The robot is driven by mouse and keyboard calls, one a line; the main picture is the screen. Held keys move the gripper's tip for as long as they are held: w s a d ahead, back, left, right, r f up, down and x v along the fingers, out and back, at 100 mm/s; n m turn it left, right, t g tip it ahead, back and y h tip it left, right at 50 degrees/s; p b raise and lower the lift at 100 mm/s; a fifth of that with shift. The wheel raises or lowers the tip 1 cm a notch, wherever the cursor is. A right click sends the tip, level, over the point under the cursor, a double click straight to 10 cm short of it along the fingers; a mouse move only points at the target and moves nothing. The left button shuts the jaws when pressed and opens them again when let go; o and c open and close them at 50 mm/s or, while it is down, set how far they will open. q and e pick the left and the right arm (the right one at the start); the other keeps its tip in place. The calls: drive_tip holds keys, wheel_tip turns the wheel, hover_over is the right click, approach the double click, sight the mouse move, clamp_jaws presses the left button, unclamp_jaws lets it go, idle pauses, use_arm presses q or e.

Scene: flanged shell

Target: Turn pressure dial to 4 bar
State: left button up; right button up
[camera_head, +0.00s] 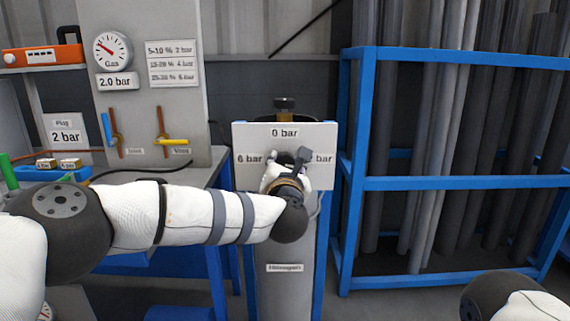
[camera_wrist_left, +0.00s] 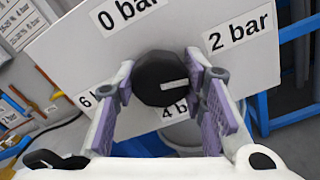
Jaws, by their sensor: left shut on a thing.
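The pressure dial is a round black knob (camera_wrist_left: 158,72) on a white board (camera_wrist_left: 75,50) labelled 0, 2, 4 and 6 bar. In the left wrist view, a white mark on the knob lies toward its right side, pointing roughly to the right edge of the board, on the 2 bar side. My left gripper (camera_wrist_left: 161,82) is shut on the knob, one finger on each side. In the head view my left gripper (camera_head: 286,178) and wrist cover the knob and the 4 bar label. My right gripper is out of view.
The board (camera_head: 247,172) is in front of a grey cylinder (camera_head: 284,285). A blue rack (camera_head: 450,183) with grey pipes stands close on the right. A bench and a panel with a gas gauge (camera_head: 112,49), reading label 2.0 bar, and a 2 bar plug sign (camera_head: 66,135) are left.

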use_arm(q)
drive_tip(key=m, duration=0.8)
drive_tip(key=shift+p, duration=0.4)
drive_tip(key=m, duration=0.3)
drive_tip(key=shift+m, duration=2.1)
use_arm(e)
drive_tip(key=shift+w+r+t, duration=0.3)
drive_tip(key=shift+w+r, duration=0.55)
use_arm(q)
drive_tip(key=o, duration=1.2)
